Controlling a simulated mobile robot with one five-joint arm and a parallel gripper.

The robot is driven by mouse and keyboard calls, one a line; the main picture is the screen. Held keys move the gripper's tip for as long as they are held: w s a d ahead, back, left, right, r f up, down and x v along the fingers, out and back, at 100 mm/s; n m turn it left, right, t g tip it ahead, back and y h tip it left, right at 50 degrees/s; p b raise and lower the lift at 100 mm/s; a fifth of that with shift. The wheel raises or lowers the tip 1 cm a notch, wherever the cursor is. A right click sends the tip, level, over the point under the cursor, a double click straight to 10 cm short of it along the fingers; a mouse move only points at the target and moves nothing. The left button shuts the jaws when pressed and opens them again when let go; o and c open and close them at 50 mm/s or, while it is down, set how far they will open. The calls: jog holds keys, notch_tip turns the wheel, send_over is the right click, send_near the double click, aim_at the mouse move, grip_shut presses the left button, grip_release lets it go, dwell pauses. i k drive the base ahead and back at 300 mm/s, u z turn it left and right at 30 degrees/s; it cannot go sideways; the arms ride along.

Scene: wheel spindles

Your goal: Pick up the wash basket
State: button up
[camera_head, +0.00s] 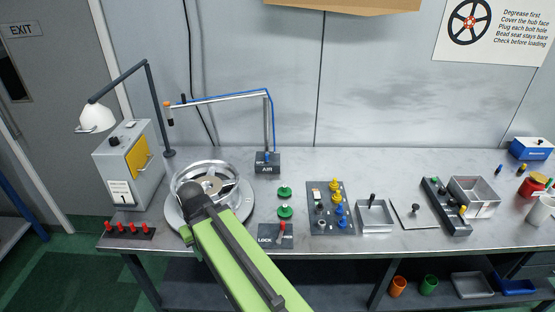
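Two open grey metal containers stand on the bench, and I cannot tell for certain which is the wash basket. The larger one (490,197), at the right, is shallow and rectangular and looks divided inside. The smaller grey box (374,229), right of centre, has a dark-topped knob standing in it. My green arm reaches from the bottom up and left. Its dark end, with my gripper (194,208), is over the silver wheel (207,168) on its round base, well left of both containers. The fingers cannot be made out.
A dark rack (444,205) stands against the larger container's left side. A flat plate with a knob (408,216) lies between the containers. A panel of coloured knobs (330,210) and a LOCK lever (281,230) lie left of them. A lamp and jointed air arm rise at left.

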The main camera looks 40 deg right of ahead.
aim_at(373, 215)
jog(key=z, duration=3.5)
jog(key=i, duration=0.1)
jog(key=z, duration=4.15)
jog(key=i, duration=0.15)
jog(key=z, duration=2.55)
jog(key=k, duration=1.65)
jog(key=z, duration=1.2)
